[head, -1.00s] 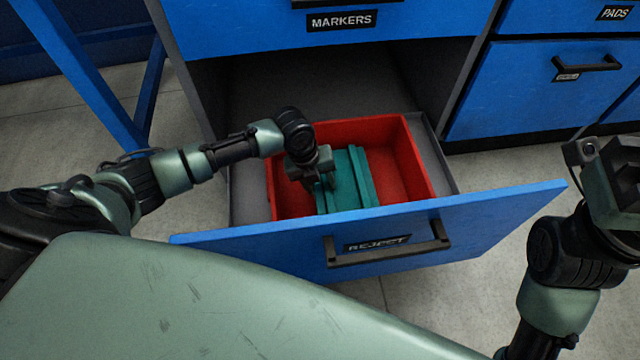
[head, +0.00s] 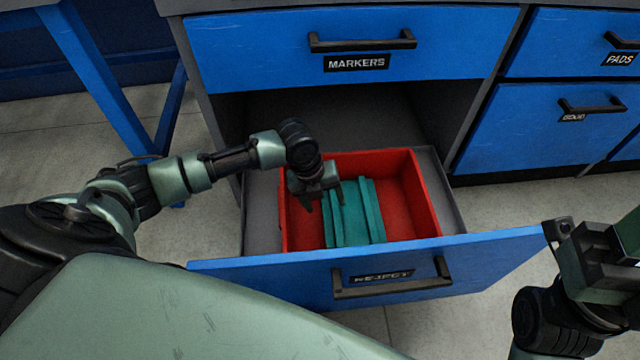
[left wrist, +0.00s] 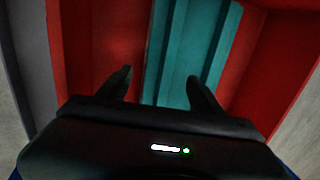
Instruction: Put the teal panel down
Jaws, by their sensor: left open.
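The teal panel (head: 360,215) lies in a red bin (head: 408,200) inside the open drawer labelled REJECT (head: 290,282). It has raised ribs along its length. My left gripper (head: 318,203) is over the bin's left part, by the panel's left edge. In the left wrist view its two fingers (left wrist: 160,88) are spread apart, with the panel (left wrist: 190,50) beyond them and nothing held between them. The panel's near end is partly hidden by the drawer front. Part of my right gripper (head: 600,250) shows at the right edge; its jaws are unclear.
The MARKERS drawer (head: 430,55) above is closed, its handle jutting out. A closed drawer (head: 555,125) and the PADS drawer (head: 560,40) are to the right. The red bin has bare floor right of the panel. A blue table leg (head: 110,90) stands at left.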

